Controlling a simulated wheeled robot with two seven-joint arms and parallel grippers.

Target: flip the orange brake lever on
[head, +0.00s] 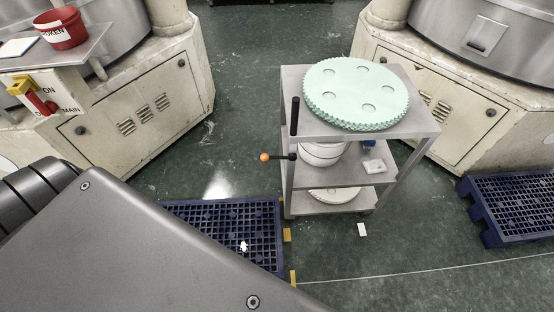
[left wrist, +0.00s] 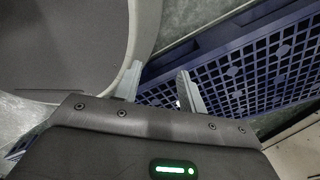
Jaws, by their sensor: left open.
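The orange brake lever shows in the head view as an orange ball (head: 264,157) at the end of a short dark rod. The rod sticks out to the left from a post of the grey metal trolley (head: 428,122). In the left wrist view my left gripper (left wrist: 160,82) has its two fingers apart, with nothing between them. It is over the floor by a blue pallet, away from the lever. In the head view a large grey link of my arm fills the lower left and hides that gripper. My right gripper is in neither view.
The trolley carries mint-green toothed discs (head: 355,90) on top and a black upright handle (head: 295,116). A blue pallet (head: 278,215) lies left of the trolley, another blue pallet (head: 515,205) right. Cream machines (head: 150,105) stand at both sides. Green floor is free left of the lever.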

